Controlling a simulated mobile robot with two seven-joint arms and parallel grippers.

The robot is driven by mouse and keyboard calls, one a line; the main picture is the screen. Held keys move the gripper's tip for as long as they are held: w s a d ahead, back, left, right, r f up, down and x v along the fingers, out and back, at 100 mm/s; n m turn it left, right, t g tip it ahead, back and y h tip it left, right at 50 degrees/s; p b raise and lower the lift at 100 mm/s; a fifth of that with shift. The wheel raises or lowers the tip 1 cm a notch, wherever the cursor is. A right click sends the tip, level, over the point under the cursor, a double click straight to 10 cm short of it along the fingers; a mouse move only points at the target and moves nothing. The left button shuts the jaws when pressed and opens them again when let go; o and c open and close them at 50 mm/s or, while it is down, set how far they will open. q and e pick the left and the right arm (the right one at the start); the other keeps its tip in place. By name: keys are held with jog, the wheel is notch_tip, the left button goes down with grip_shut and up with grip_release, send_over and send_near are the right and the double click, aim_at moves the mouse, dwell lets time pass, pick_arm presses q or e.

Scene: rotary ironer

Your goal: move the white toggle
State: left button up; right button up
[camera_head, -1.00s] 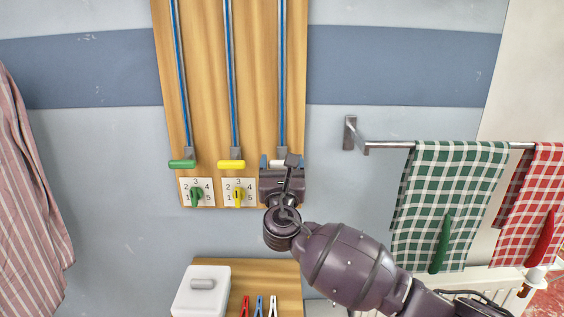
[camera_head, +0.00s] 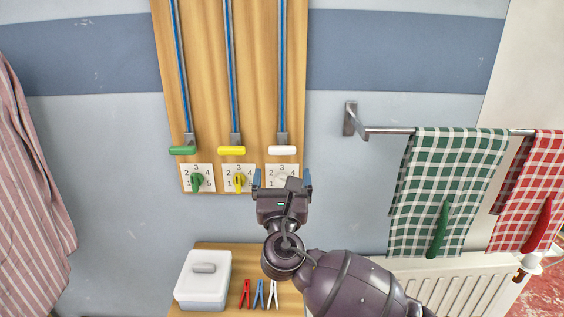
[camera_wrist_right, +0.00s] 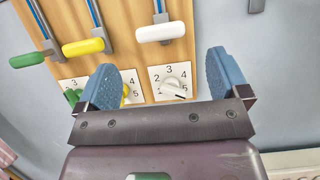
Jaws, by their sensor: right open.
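The white toggle (camera_head: 283,150) is a short white bar at the lower end of the right blue rail on the wooden board. It also shows in the right wrist view (camera_wrist_right: 160,32), beyond the fingers. Below it is a white dial (camera_wrist_right: 172,87) on a numbered plate. My right gripper (camera_head: 283,180) is open and empty, with its blue fingers spread in front of the dial, below the toggle. In the right wrist view the dial shows between the fingers (camera_wrist_right: 160,68). No contact with the toggle shows. My left gripper is not in view.
Left of it are a yellow toggle (camera_head: 231,150) and a green toggle (camera_head: 182,150), each above a dial. Below, a small wooden shelf (camera_head: 237,248) holds a white box (camera_head: 203,281) and three clothes pegs. A towel rail (camera_head: 385,130) with checked towels is at the right.

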jog(key=shift+v, duration=1.3)
jog(key=s+d+f+m+g+y, duration=0.2)
jog(key=s+d+f+m+g, duration=0.3)
jog(key=f+m, duration=0.7)
jog(key=s+d+f+m+g+y, duration=0.25)
jog(key=d+f+m, duration=0.5)
jog(key=m, duration=0.95)
jog(key=s+d+f+m+g+h, duration=0.2)
jog(key=s+d+f+m, duration=0.1)
jog(key=s+d+f, duration=0.4)
jog(key=s+d+f+m+g+h, duration=0.1)
jog(key=s+d+f, duration=0.7)
jog(key=s, duration=0.8)
notch_tip(320, 180, down, 3)
jog(key=shift+s+f+m+g+h, duration=0.2)
jog(key=shift+m+g+h, duration=0.15)
jog(key=shift+m+h, duration=0.6)
